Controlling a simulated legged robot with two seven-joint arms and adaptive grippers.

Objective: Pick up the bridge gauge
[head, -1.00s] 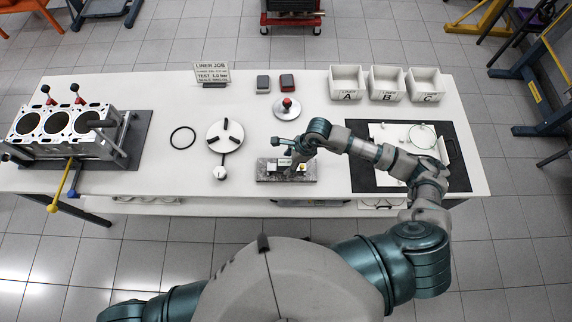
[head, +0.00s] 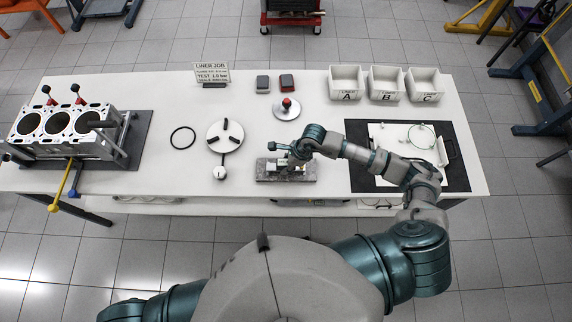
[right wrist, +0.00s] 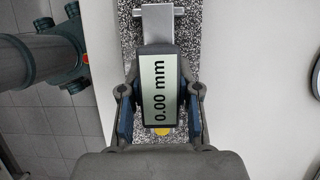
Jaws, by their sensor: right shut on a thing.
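The bridge gauge (right wrist: 160,75) shows in the right wrist view as a dark-framed display reading 0.00 mm, with a grey metal bar beyond it. It is over the speckled granite plate (right wrist: 127,35), and I cannot tell whether it touches the plate. My right gripper (right wrist: 161,98) is shut on the gauge, one finger on each side of the display. In the head view my right gripper (head: 292,163) is above the granite plate (head: 308,179) and largely hides the gauge. My left gripper is out of view.
A dial tool on a round white plate (head: 225,128) lies left of the granite. A disc with a red knob (head: 287,112) stands behind it. Bins A, B and C (head: 386,91) are at the back right. An engine block (head: 60,125) fills the left end. The front edge (head: 215,208) is close.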

